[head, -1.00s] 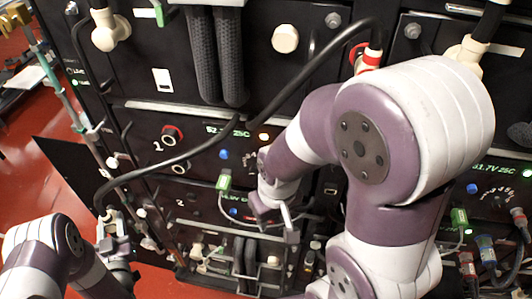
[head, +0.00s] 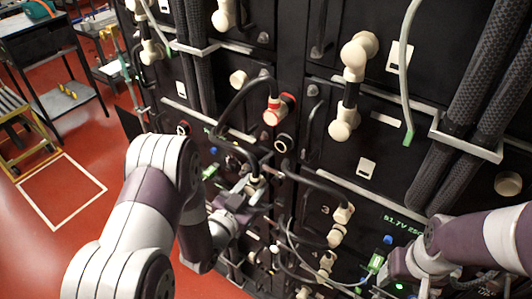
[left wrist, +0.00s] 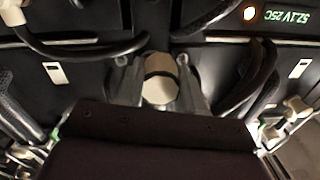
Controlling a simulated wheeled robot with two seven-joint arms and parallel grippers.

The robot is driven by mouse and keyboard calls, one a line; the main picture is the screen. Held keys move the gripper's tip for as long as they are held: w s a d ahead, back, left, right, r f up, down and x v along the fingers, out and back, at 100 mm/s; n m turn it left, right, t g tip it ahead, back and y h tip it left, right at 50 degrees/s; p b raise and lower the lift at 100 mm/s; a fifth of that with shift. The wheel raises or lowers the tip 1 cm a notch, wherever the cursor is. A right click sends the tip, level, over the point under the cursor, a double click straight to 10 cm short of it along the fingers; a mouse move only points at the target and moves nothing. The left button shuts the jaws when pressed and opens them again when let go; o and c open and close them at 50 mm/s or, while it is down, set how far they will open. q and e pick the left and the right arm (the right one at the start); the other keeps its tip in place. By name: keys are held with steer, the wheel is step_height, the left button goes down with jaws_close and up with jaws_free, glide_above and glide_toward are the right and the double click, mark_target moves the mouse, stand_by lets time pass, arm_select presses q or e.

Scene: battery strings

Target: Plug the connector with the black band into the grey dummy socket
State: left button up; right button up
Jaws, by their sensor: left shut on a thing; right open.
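The connector with the black band (left wrist: 160,82) is pale and round and sits between the two grey fingers of my left gripper (left wrist: 160,92) in the left wrist view. In the head view my left gripper (head: 246,188) is shut on it close in front of the black cabinet, and the connector is mostly hidden there. I cannot tell whether it touches a socket. I cannot pick out the grey dummy socket with certainty. My right gripper (head: 374,283) is low at the right in the head view, partly seen, open and near a green-tagged thin cable.
A red-banded connector (head: 272,113) with a black cable is above my left gripper. A dark round port (head: 283,142) is just below it. Pale elbow connectors (head: 342,214) and hanging cables crowd the cabinet to the right. Red floor and a trolley (head: 60,95) are at the left.

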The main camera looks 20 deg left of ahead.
mark_target(253, 180)
arm_select(q)
steer(key=shift+m+h, duration=0.6)
steer(key=shift+m, duration=0.1)
steer(key=r, duration=0.2)
steer(key=s+r+p, duration=0.1)
steer(key=r, duration=0.2)
steer(key=shift+s, duration=0.1)
steer(key=shift+s+d, duration=0.1)
steer(key=shift+d, duration=0.05)
steer(key=shift+w+d, duration=0.15)
steer(key=shift+w, duration=0.05)
steer(key=x, duration=0.2)
steer(key=b+x, duration=0.1)
steer(key=x, duration=0.1)
steer(key=shift+w+a+f, duration=0.1)
steer(key=shift+a+f, duration=0.05)
steer(key=shift+a, duration=0.05)
steer(key=shift+w+d, duration=0.3)
steer(key=shift+w, duration=0.2)
arm_select(e)
steer(key=shift+w+a+r, duration=0.1)
steer(key=shift+a+r, duration=0.1)
steer(key=shift+r, duration=0.25)
steer(key=shift+w+a+r, duration=0.1)
steer(key=shift+a+r, duration=0.05)
steer(key=shift+r, duration=0.3)
arm_select(q)
steer(key=shift+a, duration=0.1)
arm_select(e)
steer(key=shift+a, duration=0.1)
